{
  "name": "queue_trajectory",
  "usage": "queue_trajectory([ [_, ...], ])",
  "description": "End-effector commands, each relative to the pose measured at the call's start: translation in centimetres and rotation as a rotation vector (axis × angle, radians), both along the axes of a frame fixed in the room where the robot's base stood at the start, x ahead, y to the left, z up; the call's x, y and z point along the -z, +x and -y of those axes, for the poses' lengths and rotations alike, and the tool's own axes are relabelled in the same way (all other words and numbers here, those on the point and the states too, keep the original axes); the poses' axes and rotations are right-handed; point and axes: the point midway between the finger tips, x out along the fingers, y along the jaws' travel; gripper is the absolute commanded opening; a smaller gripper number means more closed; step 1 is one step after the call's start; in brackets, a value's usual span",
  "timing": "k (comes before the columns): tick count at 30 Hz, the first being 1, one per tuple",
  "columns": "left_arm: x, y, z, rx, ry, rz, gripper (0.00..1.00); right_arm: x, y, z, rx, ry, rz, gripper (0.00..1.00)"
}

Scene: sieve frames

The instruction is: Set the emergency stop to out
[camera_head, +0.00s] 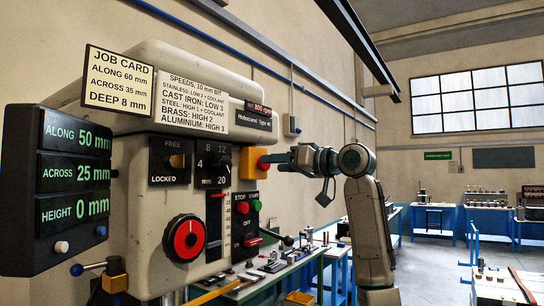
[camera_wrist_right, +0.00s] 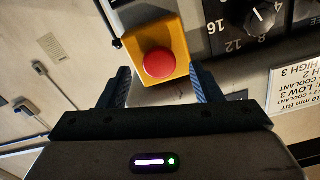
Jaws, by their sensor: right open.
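The emergency stop is a red mushroom button (camera_wrist_right: 158,66) on a yellow box (camera_wrist_right: 152,24) on the machine's side. In the head view the yellow box (camera_head: 247,164) shows beside the control panel, with the red button (camera_head: 263,163) facing right. My right gripper (camera_head: 276,159) comes from the right and points at the button. In the right wrist view the gripper (camera_wrist_right: 160,76) is open, with one finger on each side of the button and nothing held. I cannot tell whether the fingers touch it, or whether the button is in or out. My left gripper is out of view.
A bench with tools (camera_head: 270,275) runs below. Open floor lies at the right.

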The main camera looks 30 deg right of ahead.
Motion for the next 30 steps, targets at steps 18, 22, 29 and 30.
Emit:
queue_trajectory([
  [18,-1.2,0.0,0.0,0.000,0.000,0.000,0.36,0.1,2.4,-0.9,0.001,-0.001,0.000,0.45],
  [22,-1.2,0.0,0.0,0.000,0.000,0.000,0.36,0.1,2.4,-0.9,0.001,0.000,0.000,0.19],
  [29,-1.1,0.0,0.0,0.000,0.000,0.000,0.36,0.1,2.1,-0.8,0.002,-0.001,0.001,0.00],
  [30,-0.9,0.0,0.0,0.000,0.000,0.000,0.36,0.2,1.7,-0.6,0.002,0.000,0.002,0.00],
])
